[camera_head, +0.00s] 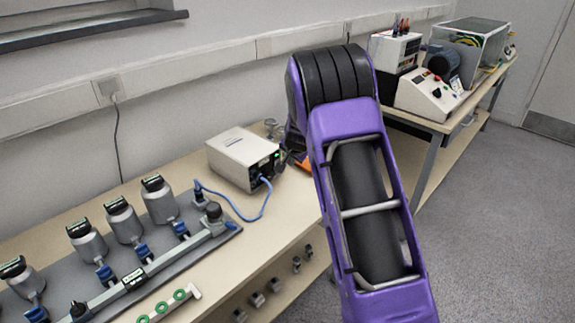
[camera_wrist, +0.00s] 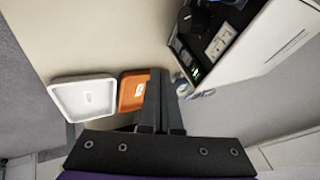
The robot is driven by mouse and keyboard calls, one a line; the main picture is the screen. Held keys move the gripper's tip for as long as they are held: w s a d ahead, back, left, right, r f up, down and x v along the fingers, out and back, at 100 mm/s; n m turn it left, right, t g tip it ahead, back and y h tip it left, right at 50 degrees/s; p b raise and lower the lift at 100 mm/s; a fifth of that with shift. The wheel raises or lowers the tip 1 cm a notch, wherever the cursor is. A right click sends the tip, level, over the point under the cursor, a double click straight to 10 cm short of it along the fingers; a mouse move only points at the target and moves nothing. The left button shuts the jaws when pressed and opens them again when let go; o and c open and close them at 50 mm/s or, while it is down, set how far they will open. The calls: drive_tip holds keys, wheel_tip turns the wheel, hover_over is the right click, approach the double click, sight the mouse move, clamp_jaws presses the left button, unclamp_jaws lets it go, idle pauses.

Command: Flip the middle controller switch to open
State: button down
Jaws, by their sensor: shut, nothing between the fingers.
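The controller is a white box (camera_head: 240,158) on the table, with a dark front panel and a blue cable plugged in low on it. In the wrist view the controller (camera_wrist: 270,50) is at the upper right, its dark panel facing the fingers. The panel shows a round black part and pale label plates; I cannot make out the middle switch or its position. My gripper (camera_wrist: 158,75) is shut and empty, its fingertips just left of the panel and seemingly apart from it. In the head view my arm mostly hides the gripper.
An orange tray (camera_wrist: 132,90) and a white tray (camera_wrist: 84,98) lie beside the fingers. The blue cable (camera_head: 262,207) loops across the table. A plate (camera_head: 190,245) with several grey bottles stands at left. More instruments (camera_head: 432,92) stand on the far table.

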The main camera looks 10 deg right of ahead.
drive_tip(key=v, duration=0.7)
drive_tip(key=shift+r+p, duration=0.2)
drive_tip(key=shift+p, duration=0.15)
drive_tip(key=shift+a, duration=0.1)
